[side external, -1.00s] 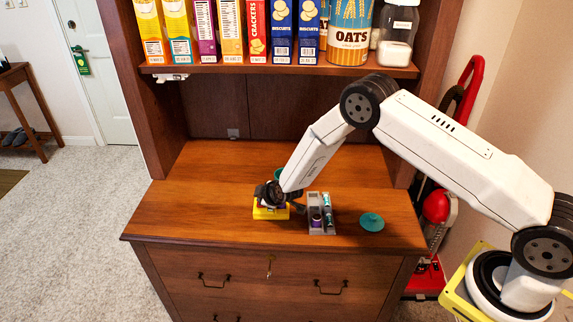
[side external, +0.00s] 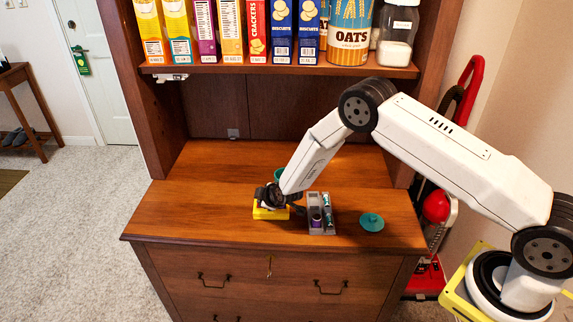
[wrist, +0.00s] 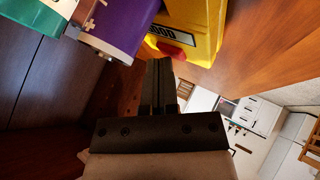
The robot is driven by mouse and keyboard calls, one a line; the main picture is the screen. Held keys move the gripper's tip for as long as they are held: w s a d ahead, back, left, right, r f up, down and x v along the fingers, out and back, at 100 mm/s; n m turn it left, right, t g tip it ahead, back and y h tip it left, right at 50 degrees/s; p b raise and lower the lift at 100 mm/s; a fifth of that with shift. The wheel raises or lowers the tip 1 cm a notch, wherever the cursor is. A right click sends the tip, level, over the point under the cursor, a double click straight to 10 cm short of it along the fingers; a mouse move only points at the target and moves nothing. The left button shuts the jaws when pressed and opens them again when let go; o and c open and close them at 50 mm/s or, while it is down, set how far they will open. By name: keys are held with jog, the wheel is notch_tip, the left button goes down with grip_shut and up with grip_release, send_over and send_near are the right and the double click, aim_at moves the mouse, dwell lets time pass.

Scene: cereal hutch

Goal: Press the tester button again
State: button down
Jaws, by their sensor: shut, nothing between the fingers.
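The yellow tester (side external: 263,213) sits on the wooden counter, left of the grey battery holder. In the wrist view the tester (wrist: 203,25) shows a dark-edged display with digits and a red button (wrist: 170,48). My gripper (wrist: 160,64) is shut and empty, its fingertips close to the red button. I cannot tell whether they touch it. In the side view my gripper (side external: 268,197) is over the tester and hides its top, including the button.
The grey holder (side external: 314,228) beside the tester carries batteries; a purple one (wrist: 118,25) and a teal one (wrist: 28,25) show in the wrist view. A teal disc (side external: 372,222) lies to the right. A green round thing (side external: 279,173) stands behind my gripper. The shelf (side external: 290,70) with boxes hangs above.

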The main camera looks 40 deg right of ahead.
dwell(0.4)
jog(key=shift+r, duration=0.8)
jog(key=shift+r, duration=0.15)
jog(key=shift+r, duration=2.35)
jog(key=shift+r, duration=0.1)
